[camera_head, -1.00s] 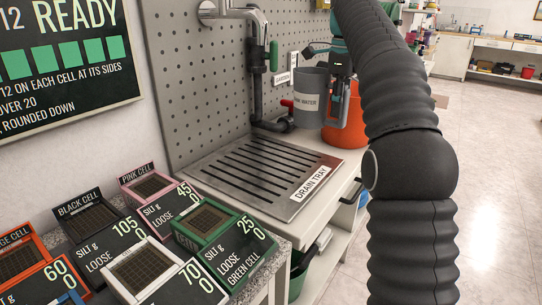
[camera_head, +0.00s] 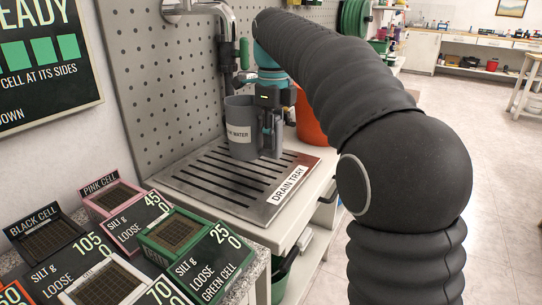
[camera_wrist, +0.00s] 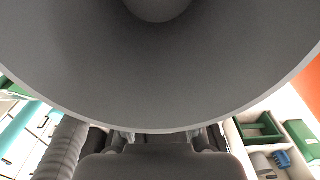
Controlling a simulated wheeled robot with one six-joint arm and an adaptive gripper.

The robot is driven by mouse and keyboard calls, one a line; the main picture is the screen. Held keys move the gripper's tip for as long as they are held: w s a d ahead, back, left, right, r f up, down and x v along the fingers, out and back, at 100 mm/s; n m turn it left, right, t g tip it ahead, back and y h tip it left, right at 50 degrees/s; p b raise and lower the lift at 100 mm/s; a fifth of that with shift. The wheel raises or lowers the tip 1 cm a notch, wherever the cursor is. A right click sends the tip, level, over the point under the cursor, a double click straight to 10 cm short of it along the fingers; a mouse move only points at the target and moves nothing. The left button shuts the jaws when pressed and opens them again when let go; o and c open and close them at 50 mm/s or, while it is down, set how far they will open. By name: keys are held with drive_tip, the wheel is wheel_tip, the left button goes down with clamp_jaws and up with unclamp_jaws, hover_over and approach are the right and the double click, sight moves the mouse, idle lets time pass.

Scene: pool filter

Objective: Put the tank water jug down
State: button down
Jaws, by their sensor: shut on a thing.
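The tank water jug (camera_head: 241,132) is grey with a pale label, upright in the head view, over the back part of the drain tray (camera_head: 190,177). I cannot tell for sure whether its base touches the tray. My gripper (camera_head: 271,138) is at the jug's right side, shut on it at the handle side. In the wrist view the jug's wide grey rim and inside (camera_wrist: 160,75) fill the upper half, and the gripper's fingers (camera_wrist: 165,137) are mostly hidden below the rim.
An orange bucket (camera_head: 309,122) stands behind the gripper, right of the jug. A tap (camera_head: 230,35) and pipe hang at the pegboard behind the jug. Cell boxes, such as the green cell (camera_head: 177,231), stand in front. The tray's front slots are clear.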

drive_tip(key=shift+s+a+f+b, duration=0.1)
drive_tip(key=shift+a+f+b, duration=0.1)
drive_tip(key=shift+f, duration=0.9)
drive_tip(key=shift+s+a+f+b, duration=0.1)
drive_tip(key=shift+f+b, duration=0.1)
drive_tip(key=shift+f, duration=0.85)
drive_tip(key=shift+f, duration=0.15)
drive_tip(key=c, duration=0.9)
unclamp_jaws()
drive_tip(key=shift+c, duration=0.2)
